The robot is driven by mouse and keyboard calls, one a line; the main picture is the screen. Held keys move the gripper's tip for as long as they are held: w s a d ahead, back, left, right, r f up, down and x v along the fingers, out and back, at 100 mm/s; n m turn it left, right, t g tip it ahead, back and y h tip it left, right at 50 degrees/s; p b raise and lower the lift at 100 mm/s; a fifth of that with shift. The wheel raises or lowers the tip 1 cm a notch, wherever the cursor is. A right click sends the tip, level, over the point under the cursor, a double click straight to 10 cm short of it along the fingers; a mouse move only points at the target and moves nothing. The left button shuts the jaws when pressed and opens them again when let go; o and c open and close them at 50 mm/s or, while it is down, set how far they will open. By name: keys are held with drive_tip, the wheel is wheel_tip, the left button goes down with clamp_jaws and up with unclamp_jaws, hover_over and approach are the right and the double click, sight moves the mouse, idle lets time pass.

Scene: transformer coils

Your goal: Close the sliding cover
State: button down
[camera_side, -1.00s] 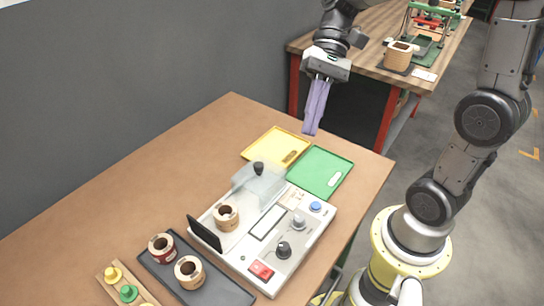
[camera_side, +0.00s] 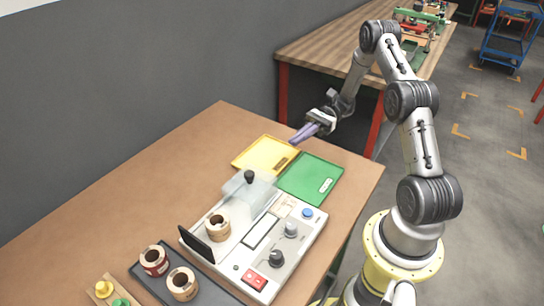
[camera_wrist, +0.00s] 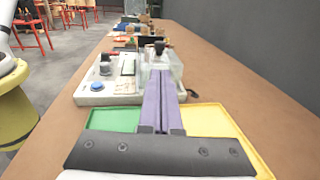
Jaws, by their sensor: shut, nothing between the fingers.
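The sliding cover (camera_side: 250,190) is a clear box with a black knob (camera_side: 250,176) on top. It stands at the far end of the white tester (camera_side: 262,255), beside a coil (camera_side: 218,228) that stands uncovered between it and a black upright plate (camera_side: 196,245). In the wrist view the cover (camera_wrist: 176,60) is beyond my fingers and partly hidden by them.
A yellow tray (camera_side: 256,158) and a green tray (camera_side: 318,172) lie beyond the tester. A dark tray (camera_side: 214,293) with two coils is at the near side. The tester carries knobs, a blue button and a red switch (camera_side: 254,279). The brown table (camera_side: 130,185) is clear at left.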

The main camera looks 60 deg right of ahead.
sight(253, 172)
drive_tip(key=a, duration=0.4)
drive_tip(key=w+a, duration=0.1)
drive_tip(key=a, duration=0.4)
drive_tip(key=w+a, duration=0.1)
drive_tip(key=a, duration=0.3)
drive_tip(key=shift+a+f, duration=0.3)
drive_tip(key=shift+f, duration=0.05)
drive_tip(key=shift+a, duration=0.1)
drive_tip(key=a, duration=1.3)
drive_tip(key=shift+a, duration=0.3)
drive_tip(key=shift+d, duration=0.1)
